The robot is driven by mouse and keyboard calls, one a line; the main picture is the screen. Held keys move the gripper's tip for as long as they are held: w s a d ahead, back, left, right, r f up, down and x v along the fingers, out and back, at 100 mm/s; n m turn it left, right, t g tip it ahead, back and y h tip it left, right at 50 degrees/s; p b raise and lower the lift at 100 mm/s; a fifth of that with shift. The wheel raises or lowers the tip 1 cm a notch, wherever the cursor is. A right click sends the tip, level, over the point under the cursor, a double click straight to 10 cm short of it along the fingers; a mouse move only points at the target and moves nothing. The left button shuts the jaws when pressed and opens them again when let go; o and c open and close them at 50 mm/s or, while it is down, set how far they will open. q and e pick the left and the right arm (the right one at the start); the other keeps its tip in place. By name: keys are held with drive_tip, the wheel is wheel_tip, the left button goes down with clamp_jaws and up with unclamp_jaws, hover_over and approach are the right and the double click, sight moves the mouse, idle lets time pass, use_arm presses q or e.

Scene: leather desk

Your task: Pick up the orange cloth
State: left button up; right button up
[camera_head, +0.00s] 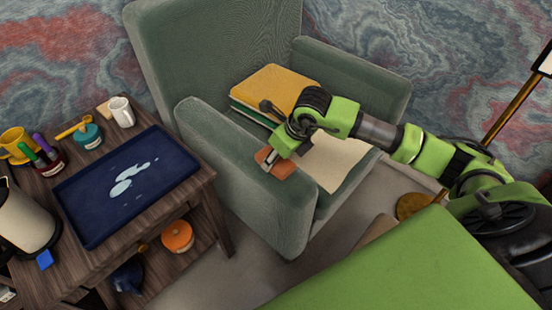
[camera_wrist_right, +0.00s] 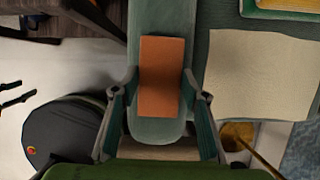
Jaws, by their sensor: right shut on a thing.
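The orange cloth (camera_head: 275,165) is a flat rectangular piece on the near armrest of the green armchair. It also shows in the right wrist view (camera_wrist_right: 162,75), lying along the armrest. My right gripper (camera_head: 279,158) is over the cloth, its fingers pointing down. In the right wrist view my right gripper (camera_wrist_right: 158,100) has a finger on either side of the cloth's near end, shut on it. The cloth still appears to lie at armrest level; I cannot tell any gap under it.
At left, a wooden desk (camera_head: 205,185) carries a dark blue tray (camera_head: 95,215) with spilled liquid, a white mug (camera_head: 121,112) and a kettle (camera_head: 25,220).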

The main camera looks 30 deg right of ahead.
drive_tip(key=shift+w+r, duration=0.1)
drive_tip(key=shift+r, duration=0.6)
drive_tip(key=s+r, duration=0.1)
drive_tip(key=r, duration=0.1)
drive_tip(key=s+a+r, duration=0.1)
drive_tip(key=s+r, duration=0.1)
drive_tip(key=s+r+p, duration=0.1)
drive_tip(key=r, duration=0.2)
drive_tip(key=shift+s+a+r, duration=0.1)
drive_tip(key=shift+s+a, duration=0.1)
drive_tip(key=shift+a, duration=0.1)
use_arm(q)
drive_tip(key=shift+s+a+f, duration=0.1)
drive_tip(key=shift+s+f, duration=0.25)
drive_tip(key=shift+f, duration=0.25)
drive_tip(key=shift+s+a+f, duration=0.1)
drive_tip(key=shift+s+f, duration=0.2)
drive_tip(key=shift+f, duration=0.35)
drive_tip(key=shift+s+f, duration=0.35)
drive_tip(key=shift+f, duration=0.25)
use_arm(e)
drive_tip(key=s+a+r, duration=0.3)
drive_tip(key=s+r, duration=0.1)
drive_tip(key=s, duration=0.4)
drive_tip(key=shift+s+a+r, duration=0.15)
drive_tip(key=shift+s+a, duration=0.05)
drive_tip(key=shift+s, duration=0.2)
drive_tip(key=o, duration=0.4)
drive_tip(key=shift+c, duration=1.4)
